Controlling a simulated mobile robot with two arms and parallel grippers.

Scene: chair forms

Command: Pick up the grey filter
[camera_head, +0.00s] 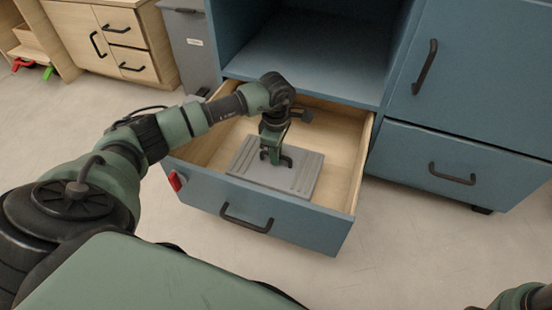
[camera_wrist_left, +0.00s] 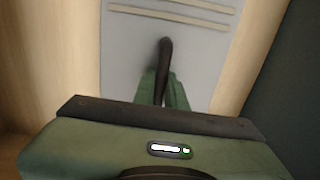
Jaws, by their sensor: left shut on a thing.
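The grey filter (camera_head: 302,180) is a flat grey slab with pale ribs. It lies in the open blue drawer (camera_head: 290,232) with the light wood interior. My left gripper (camera_head: 275,158) reaches down into the drawer and is shut on the filter's dark handle. In the left wrist view the filter (camera_wrist_left: 125,60) fills the middle, and its dark handle (camera_wrist_left: 166,58) stands between the green fingers of my left gripper (camera_wrist_left: 163,88). The filter appears to rest on the drawer floor; its exact contact is hard to see.
A red thing (camera_head: 175,181) is at the drawer's left front corner. An open blue compartment (camera_head: 305,55) is above. A closed blue drawer (camera_head: 450,165) is at right, and a wooden cabinet (camera_head: 110,40) at back left. The floor in front is clear.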

